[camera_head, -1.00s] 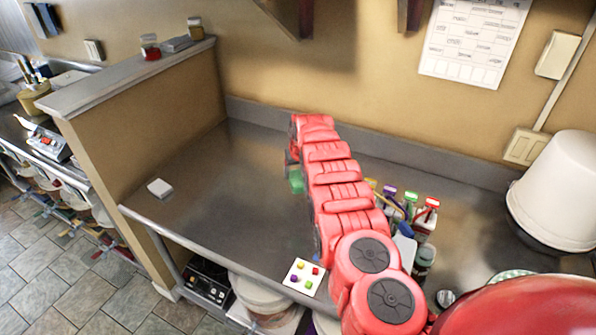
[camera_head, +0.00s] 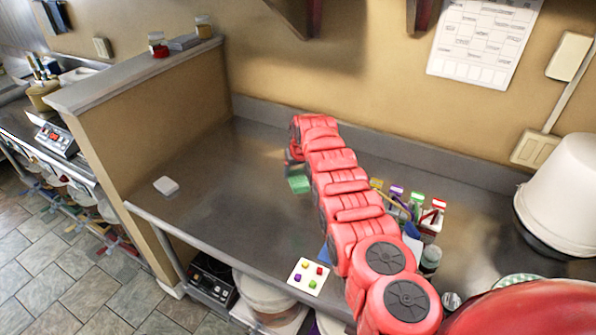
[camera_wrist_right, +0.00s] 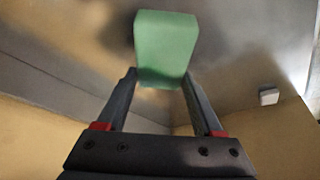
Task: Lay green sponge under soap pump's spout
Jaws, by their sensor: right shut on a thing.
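The green sponge (camera_head: 299,184) is at the end of my red right arm in the head view, over the middle of the steel counter. It also shows in the right wrist view (camera_wrist_right: 165,45), between the fingertips of my right gripper (camera_wrist_right: 160,80). That gripper is shut on the sponge. I cannot tell for sure how far the sponge is above the counter. I cannot make out a soap pump with its spout; my right arm hides part of the counter. My left gripper is not in view.
A white block (camera_head: 166,186) lies on the counter (camera_head: 225,215) at the left. Several bottles with coloured tops (camera_head: 415,205) stand right of my arm. A white bucket (camera_head: 560,200) stands at the far right. A low partition (camera_head: 150,110) bounds the counter's left side.

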